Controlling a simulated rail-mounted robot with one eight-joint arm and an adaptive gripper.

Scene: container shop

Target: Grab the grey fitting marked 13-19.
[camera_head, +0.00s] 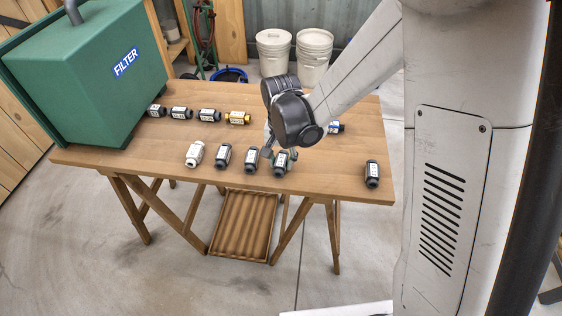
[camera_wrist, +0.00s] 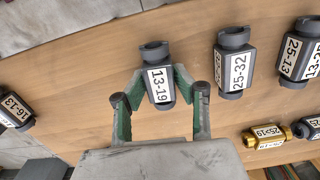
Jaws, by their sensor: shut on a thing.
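The grey fitting marked 13-19 (camera_wrist: 158,85) is between the fingers of my gripper (camera_wrist: 157,79) in the wrist view. In the head view the fitting (camera_head: 280,169) is at the front edge of the table, under my gripper (camera_head: 279,155), partly hidden by the fingers. I cannot tell whether it still touches the table.
A grey fitting marked 25-32 (camera_wrist: 232,65) stands close beside it on the wooden table (camera_head: 330,180). A grey 16-13 fitting (camera_wrist: 15,110) is farther off on the other side. A brass fitting (camera_head: 237,118) and several others stand behind. A green FILTER box (camera_head: 95,75) fills the left end.

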